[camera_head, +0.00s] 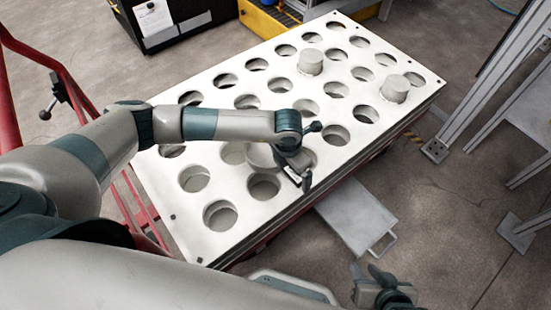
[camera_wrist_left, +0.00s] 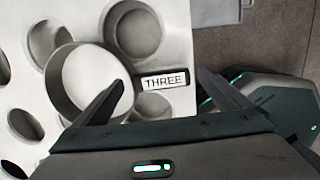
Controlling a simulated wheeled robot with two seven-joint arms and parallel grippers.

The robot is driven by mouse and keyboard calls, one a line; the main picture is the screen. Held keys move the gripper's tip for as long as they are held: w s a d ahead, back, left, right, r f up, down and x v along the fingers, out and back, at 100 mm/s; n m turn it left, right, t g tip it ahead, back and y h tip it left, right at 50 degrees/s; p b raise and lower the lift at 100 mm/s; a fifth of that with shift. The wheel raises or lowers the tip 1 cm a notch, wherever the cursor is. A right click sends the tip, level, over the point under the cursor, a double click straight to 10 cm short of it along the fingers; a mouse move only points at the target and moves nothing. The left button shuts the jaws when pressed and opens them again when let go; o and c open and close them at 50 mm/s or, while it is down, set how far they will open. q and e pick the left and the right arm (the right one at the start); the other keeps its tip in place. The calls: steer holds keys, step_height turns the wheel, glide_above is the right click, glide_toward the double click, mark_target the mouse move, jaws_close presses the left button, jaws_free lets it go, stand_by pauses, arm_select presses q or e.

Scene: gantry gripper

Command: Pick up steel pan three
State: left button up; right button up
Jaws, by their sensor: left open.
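Steel pan three (camera_wrist_left: 62,103) is a pale round cylinder standing in the white holed plate (camera_head: 355,190). In the left wrist view a label reading THREE (camera_wrist_left: 165,81) is beside it. In the head view the pan (camera_head: 262,156) is partly hidden by my left wrist. My left gripper (camera_head: 311,155) is open and empty above the plate by the pan. In the left wrist view its fingers (camera_wrist_left: 160,85) are spread, with one overlapping the pan's right side. My right gripper (camera_head: 372,273) is low at the bottom right, away from the plate; its jaw opening is unclear.
Two other pale cylinders, one at the back (camera_head: 311,62) and one at the right (camera_head: 397,88), stick up from the plate. Many round holes look empty. A grey metal frame (camera_head: 490,90) stands at the right. A red rail (camera_head: 30,50) runs along the left.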

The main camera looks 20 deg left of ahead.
arm_select(q)
steer(key=shift+c, duration=0.3)
steer(key=c, duration=1.5)
steer(key=shift+o, duration=0.2)
steer(key=shift+r, duration=0.2)
steer(key=shift+r, duration=0.65)
step_height(320, 180, up, 3)
steer(key=shift+w+f, duration=0.1)
steer(key=s+d+r, duration=0.1)
steer(key=d+r, duration=0.5)
steer(key=d, duration=0.5)
steer(key=shift+s+d+r, duration=0.3)
steer(key=shift+s, duration=0.05)
